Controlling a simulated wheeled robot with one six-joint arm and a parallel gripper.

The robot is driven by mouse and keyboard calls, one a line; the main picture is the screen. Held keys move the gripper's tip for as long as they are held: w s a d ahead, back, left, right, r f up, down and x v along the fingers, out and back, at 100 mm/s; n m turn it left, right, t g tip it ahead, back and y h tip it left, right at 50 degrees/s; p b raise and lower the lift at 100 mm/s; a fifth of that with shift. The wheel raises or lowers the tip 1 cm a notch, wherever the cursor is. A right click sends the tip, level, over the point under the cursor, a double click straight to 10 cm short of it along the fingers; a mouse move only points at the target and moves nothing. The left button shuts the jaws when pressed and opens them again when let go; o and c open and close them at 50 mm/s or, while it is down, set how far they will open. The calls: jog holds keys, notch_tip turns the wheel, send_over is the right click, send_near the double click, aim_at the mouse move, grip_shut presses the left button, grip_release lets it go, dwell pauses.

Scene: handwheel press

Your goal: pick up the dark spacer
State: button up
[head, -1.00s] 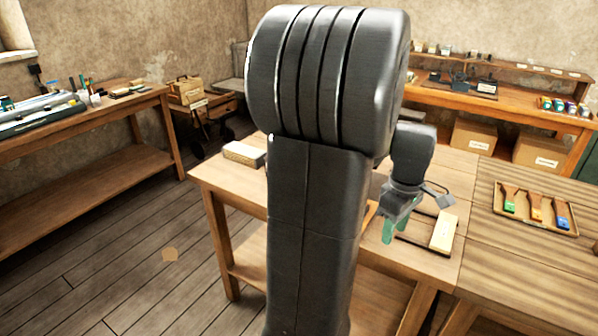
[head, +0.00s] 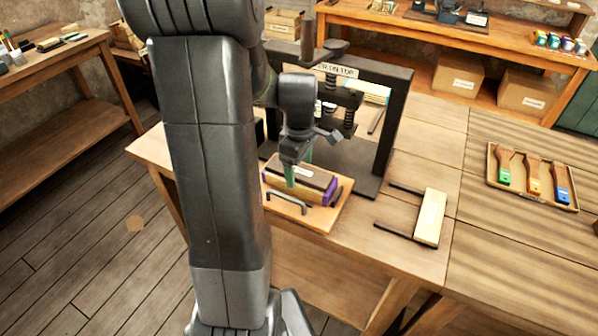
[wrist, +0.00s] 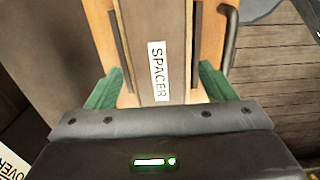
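The dark spacer (head: 320,181) lies flat on top of a stack with purple at its ends, on a wooden board with handles (head: 321,212). In the wrist view the spacer (wrist: 172,35) is a brown-grey strip with a white SPACER label. My gripper (head: 299,168) is over it, pointing down. In the wrist view its green fingers (wrist: 158,88) stand apart, one on each side of the spacer, with gaps showing. The gripper is open and holds nothing. The fingertips' exact height against the spacer is hard to tell.
The dark press frame (head: 392,125) with its screw stands just behind the board. A light block with dark rails (head: 430,218) lies to the right. A tray with several coloured brushes (head: 492,177) is farther right. The table between is clear.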

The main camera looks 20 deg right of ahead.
jog(key=c, duration=1.1)
